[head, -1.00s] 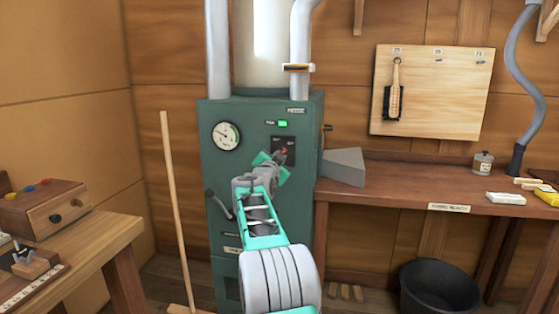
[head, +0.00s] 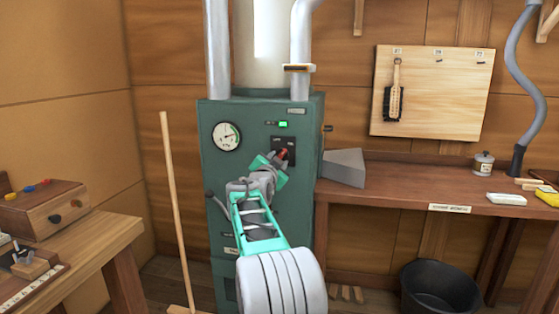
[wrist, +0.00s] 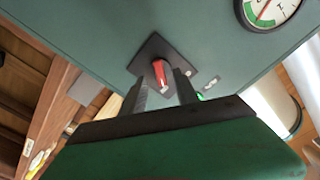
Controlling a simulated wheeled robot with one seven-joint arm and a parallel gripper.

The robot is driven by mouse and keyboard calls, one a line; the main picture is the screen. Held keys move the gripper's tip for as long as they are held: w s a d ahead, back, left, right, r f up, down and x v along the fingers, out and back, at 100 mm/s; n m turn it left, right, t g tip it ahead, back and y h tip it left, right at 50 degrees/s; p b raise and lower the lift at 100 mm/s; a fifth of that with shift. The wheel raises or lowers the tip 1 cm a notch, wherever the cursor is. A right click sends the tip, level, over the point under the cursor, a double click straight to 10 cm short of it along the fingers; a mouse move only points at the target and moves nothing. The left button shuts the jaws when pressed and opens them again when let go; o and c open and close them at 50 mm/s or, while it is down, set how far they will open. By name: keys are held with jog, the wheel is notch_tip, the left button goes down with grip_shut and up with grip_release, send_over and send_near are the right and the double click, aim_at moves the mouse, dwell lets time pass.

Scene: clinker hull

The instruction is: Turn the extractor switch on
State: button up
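The extractor switch, a red knob (head: 283,153) on a dark square plate, is on the front of the green cabinet (head: 225,170). It also shows in the wrist view as a red lever (wrist: 159,74), slightly tilted on its dark plate. My gripper (head: 277,160) is just in front of the switch; its fingers are hard to make out in the head view. In the wrist view my gripper (wrist: 162,82) has its two dark fingers apart, one on each side of the lever, with gaps visible. A green lamp (head: 283,124) above the plate is lit. The switch lettering is unreadable.
A round gauge (head: 227,136) is left of the switch. A wooden pole (head: 176,205) leans at the cabinet's left. A grey wedge (head: 344,167) sits on the right bench (head: 400,181). The left bench (head: 105,247) carries a control box. A black bucket (head: 440,287) stands on the floor.

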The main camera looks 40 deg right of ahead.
jog(key=shift+v, duration=2.3)
